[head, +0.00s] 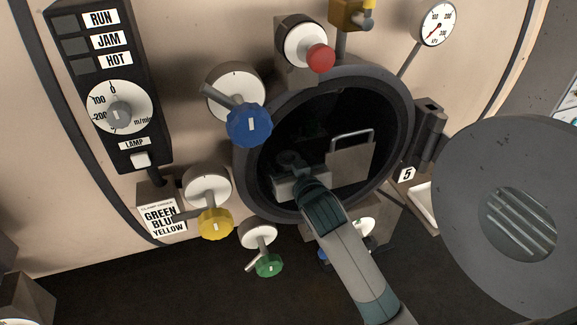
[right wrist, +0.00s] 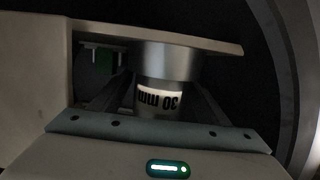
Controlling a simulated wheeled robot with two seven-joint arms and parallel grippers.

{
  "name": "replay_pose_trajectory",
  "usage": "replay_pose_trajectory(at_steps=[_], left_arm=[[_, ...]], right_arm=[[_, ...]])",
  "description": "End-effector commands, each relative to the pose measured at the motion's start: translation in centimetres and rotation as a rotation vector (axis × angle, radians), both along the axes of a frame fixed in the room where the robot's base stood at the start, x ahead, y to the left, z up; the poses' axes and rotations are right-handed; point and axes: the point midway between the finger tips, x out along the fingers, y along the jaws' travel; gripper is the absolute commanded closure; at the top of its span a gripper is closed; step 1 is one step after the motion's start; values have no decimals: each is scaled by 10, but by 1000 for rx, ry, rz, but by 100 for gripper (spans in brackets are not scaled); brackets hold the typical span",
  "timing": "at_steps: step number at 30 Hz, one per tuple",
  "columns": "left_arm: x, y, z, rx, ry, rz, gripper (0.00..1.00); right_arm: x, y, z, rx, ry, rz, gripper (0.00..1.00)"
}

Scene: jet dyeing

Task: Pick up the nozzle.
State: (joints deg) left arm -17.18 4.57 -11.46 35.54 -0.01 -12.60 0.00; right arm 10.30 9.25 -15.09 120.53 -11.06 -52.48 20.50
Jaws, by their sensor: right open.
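The nozzle (right wrist: 160,62) shows in the right wrist view as a metal piece with a wide shiny collar and a narrower neck marked "30 mm". My right gripper (right wrist: 158,88) is open, with one dark finger on each side of the neck. I cannot tell whether either finger touches it. In the head view my right arm reaches into the dark round port, and my right gripper (head: 290,170) is inside it at the lower left. The nozzle is too dark and small to make out surely there. My left gripper is not in view.
A plate with a handle (head: 350,158) stands inside, right of the gripper. The round door (head: 470,200) hangs open at right. Blue (head: 249,125), yellow (head: 215,224) and green (head: 268,266) valve knobs sit left of and below the port.

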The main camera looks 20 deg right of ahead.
Motion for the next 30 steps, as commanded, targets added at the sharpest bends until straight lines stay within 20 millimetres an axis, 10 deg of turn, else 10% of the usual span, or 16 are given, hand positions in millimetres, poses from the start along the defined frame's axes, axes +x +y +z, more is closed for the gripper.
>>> replay_pose_trajectory(at_steps=[18,25,30], left_arm=[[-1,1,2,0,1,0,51],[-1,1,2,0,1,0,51],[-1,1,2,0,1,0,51]], right_arm=[[8,0,-2,0,-1,0,31],[8,0,-2,0,-1,0,86],[8,0,0,0,-4,0,88]])
